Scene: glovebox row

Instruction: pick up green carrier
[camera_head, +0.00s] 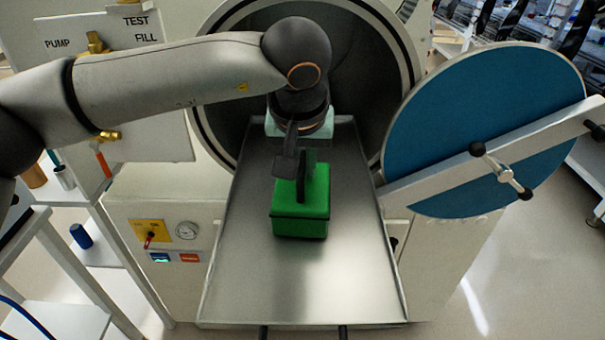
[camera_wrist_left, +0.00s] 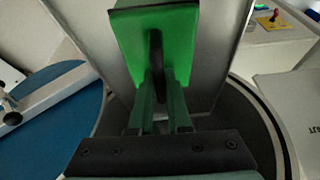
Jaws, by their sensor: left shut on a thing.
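The green carrier (camera_head: 301,212) is a box with an upright dark handle, over the metal tray in the middle of the head view. My left gripper (camera_head: 302,167) reaches down from above and is shut on the carrier's handle. In the left wrist view the fingers (camera_wrist_left: 160,110) lie on either side of the dark handle, with the green carrier (camera_wrist_left: 126,45) beyond them. I cannot tell whether the carrier's base touches the tray. My right gripper is in neither view.
The metal tray (camera_head: 245,270) extends from the round chamber opening. The blue round door (camera_head: 480,110) with its bar stands open at right. A white shelf stand (camera_head: 100,255) is at far left.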

